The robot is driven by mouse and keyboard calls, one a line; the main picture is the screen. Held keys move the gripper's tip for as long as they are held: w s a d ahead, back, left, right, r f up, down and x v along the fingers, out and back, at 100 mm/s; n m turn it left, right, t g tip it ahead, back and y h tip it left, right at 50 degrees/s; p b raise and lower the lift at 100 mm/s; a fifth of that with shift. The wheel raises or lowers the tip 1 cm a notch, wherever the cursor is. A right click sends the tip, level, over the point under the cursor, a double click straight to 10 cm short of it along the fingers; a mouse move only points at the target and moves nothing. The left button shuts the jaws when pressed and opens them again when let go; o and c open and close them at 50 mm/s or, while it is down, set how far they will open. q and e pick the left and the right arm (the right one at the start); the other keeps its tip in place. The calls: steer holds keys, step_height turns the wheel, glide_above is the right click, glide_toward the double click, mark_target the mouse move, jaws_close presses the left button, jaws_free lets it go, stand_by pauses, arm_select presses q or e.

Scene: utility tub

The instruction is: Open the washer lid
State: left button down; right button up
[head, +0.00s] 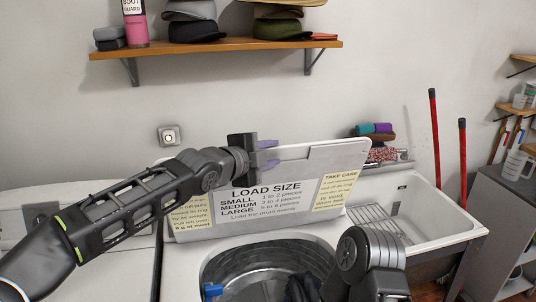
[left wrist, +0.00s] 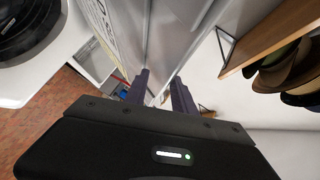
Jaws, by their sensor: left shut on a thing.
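The washer lid (head: 335,165) is a white panel with a load-size label. It stands raised and nearly upright behind the round drum opening (head: 235,265) of the white washer (head: 182,270). My left gripper (head: 267,152) is at the lid's upper edge, shut on it, with purple-grey fingers. The left wrist view shows the fingers (left wrist: 160,90) around the lid (left wrist: 125,28). The drum is uncovered, with a blue item (head: 213,291) and a dark item (head: 300,288) in it. Part of my right arm shows at the bottom; its fingertips are not visible.
A wooden shelf (head: 215,46) with hats and a pink bottle hangs above. A white utility tub (head: 430,205) with a wire rack stands to the right. Two red-handled tools (head: 434,130) lean beyond it. Another white appliance top (head: 90,200) lies left.

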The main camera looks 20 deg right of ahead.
arm_select(q)
steer(key=shift+w+a+f, duration=0.15)
steer(key=shift+f, duration=0.35)
steer(key=c, duration=1.5)
jaws_free()
steer(key=shift+w, duration=0.1)
steer(key=shift+a+r, duration=0.1)
steer(key=shift+a, duration=0.1)
steer(key=b+v, duration=0.2)
steer(key=v, duration=0.5)
steer(key=shift+s+r+b, duration=0.2)
steer(key=shift+s+b, duration=0.1)
steer(key=shift+b, duration=0.05)
